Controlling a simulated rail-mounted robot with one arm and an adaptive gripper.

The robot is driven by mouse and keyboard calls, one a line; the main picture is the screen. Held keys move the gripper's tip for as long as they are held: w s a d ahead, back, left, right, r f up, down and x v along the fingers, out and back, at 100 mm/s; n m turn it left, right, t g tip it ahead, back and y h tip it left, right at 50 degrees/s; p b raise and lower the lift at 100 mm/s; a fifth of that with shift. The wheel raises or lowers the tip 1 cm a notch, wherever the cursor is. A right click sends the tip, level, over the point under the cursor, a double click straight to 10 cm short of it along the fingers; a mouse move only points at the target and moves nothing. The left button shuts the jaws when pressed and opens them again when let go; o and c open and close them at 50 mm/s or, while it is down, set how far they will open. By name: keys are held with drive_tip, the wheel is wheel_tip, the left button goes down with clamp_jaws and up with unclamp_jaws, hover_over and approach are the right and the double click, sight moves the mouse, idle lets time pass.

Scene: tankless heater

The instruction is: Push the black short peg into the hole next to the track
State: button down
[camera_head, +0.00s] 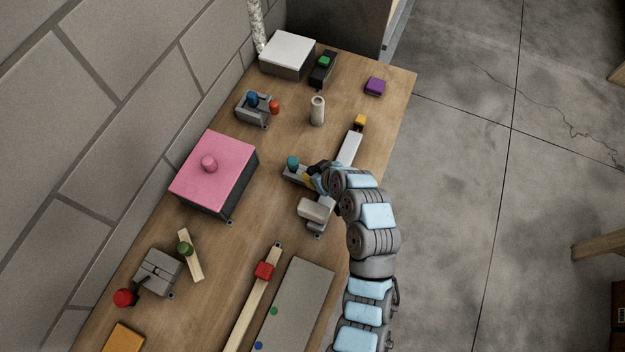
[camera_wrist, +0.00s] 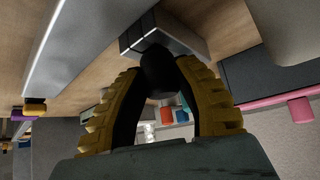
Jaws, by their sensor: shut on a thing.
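My gripper (camera_wrist: 160,85) points at a small grey block (camera_wrist: 195,38) in the wrist view, its yellow-padded fingers closed around a dark rounded piece, the black peg (camera_wrist: 158,72). The peg's far end meets or overlaps the grey block; I cannot tell how deep it sits, and the hole is hidden behind it. The long silver track (camera_wrist: 105,42) runs beside the block on the left. In the head view my gripper (camera_head: 314,178) is low over the table, beside the track (camera_head: 349,149) with its yellow slider (camera_head: 360,120). The peg cannot be made out there.
A teal knob (camera_head: 292,161) on a grey base stands just left of my gripper. A light grey block (camera_head: 314,208) is close below it. A beige cylinder (camera_head: 317,111) and a pink-topped box (camera_head: 213,175) stand farther off. Bare wood lies between.

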drive_tip(key=shift+f, duration=0.35)
idle(0.3)
drive_tip(key=c, duration=0.7)
unclamp_jaws()
drive_tip(key=shift+c, duration=0.2)
drive_tip(key=shift+r, duration=0.1)
drive_tip(key=v, duration=1.2)
